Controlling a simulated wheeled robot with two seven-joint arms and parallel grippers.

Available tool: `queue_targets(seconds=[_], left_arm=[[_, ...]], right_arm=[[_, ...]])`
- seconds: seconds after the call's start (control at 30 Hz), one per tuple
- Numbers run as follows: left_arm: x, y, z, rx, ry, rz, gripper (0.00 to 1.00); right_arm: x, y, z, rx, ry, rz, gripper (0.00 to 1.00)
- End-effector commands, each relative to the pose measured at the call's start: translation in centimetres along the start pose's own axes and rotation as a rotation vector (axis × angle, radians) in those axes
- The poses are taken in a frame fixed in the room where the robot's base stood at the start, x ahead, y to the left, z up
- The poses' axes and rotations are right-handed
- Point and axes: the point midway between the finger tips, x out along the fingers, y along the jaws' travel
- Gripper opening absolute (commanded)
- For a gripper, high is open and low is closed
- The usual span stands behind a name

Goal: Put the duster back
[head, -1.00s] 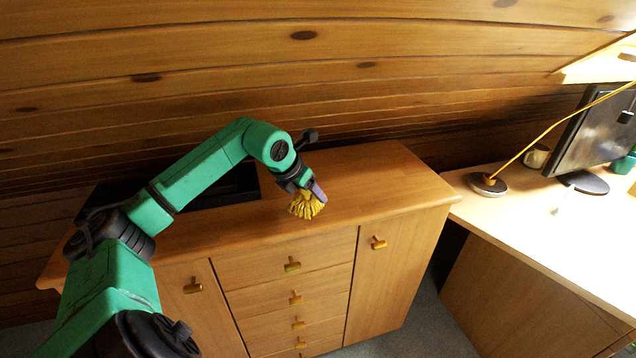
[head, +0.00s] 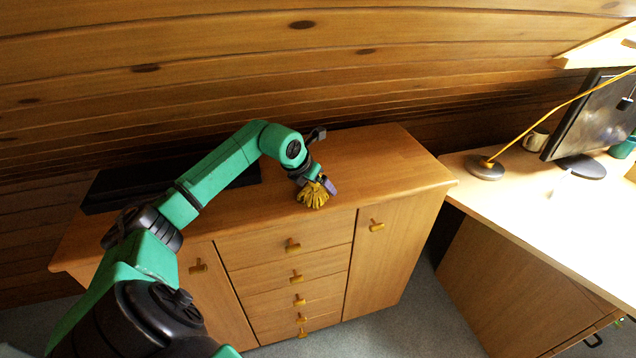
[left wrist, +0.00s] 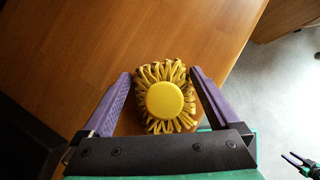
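The duster (head: 313,195) has a yellow fringed head, and a round yellow end (left wrist: 165,102) faces the left wrist camera. Whether the duster touches the wood is unclear. A small dark forked shape at the lower right of the left wrist view looks like my right gripper (left wrist: 299,162); its opening is too small to judge.
A wooden cabinet (head: 385,165) with drawers and doors stands below the arm. A long black object (head: 130,187) lies on its left part. The cabinet top right of the duster is clear. A desk (head: 520,215) with a monitor (head: 590,122), lamp base (head: 485,168) and mug (head: 535,140) stands at right.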

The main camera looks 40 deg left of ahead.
Motion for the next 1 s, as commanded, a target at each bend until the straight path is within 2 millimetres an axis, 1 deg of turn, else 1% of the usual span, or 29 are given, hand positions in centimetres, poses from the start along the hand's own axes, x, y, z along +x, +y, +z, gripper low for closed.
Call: queue_targets(seconds=[0.13, 0.2, 0.27, 0.37, 0.47, 0.53, 0.57, 0.6, 0.73, 0.83, 1.0], left_arm=[[-0.1, 0.0, 0.1, 0.0, 0.0, 0.0, 0.96], [-0.5, 0.0, 0.3, 0.0, 0.0, 0.0, 0.96], [-0.7, 0.1, 0.1, 0.0, 0.001, 0.002, 0.96], [-2.3, 0.2, 0.1, 0.002, -0.001, 0.005, 0.96], [-4.5, 0.3, -0.1, 0.002, 0.001, 0.008, 0.96], [-6.3, 0.1, -0.2, 0.008, 0.003, 0.008, 0.96], [-6.9, 0.2, -0.3, 0.002, 0.002, 0.007, 0.96], [-7.8, 0.2, -0.3, 0.002, 0.003, 0.006, 0.96], [-10.5, 0.0, -0.1, 0.0, -0.001, 0.002, 0.96], [-11.8, 0.0, 0.0, 0.001, 0.001, 0.001, 0.96], [-12.4, 0.0, 0.2, 0.0, 0.001, 0.0, 0.96]], right_arm=[[-0.1, 0.0, 0.0, -0.001, -0.001, -0.001, 0.5], [-0.5, 0.0, 0.0, -0.001, -0.001, -0.001, 0.5], [-0.1, -0.1, 0.0, -0.001, -0.001, -0.001, 0.5], [0.4, -0.1, 0.1, -0.001, -0.001, -0.001, 0.5], [1.3, -0.1, 0.2, -0.001, -0.001, -0.001, 0.5], [2.0, -0.1, 0.2, -0.001, -0.001, -0.001, 0.5], [2.6, -0.1, 0.3, -0.001, -0.001, -0.001, 0.5], [3.1, -0.2, 0.4, -0.001, -0.001, -0.002, 0.5], [4.3, -0.2, 0.5, 0.0, -0.001, -0.002, 0.5], [4.5, -0.2, 0.5, 0.0, -0.001, -0.002, 0.5], [4.4, -0.2, 0.5, 0.001, -0.001, -0.002, 0.5]])
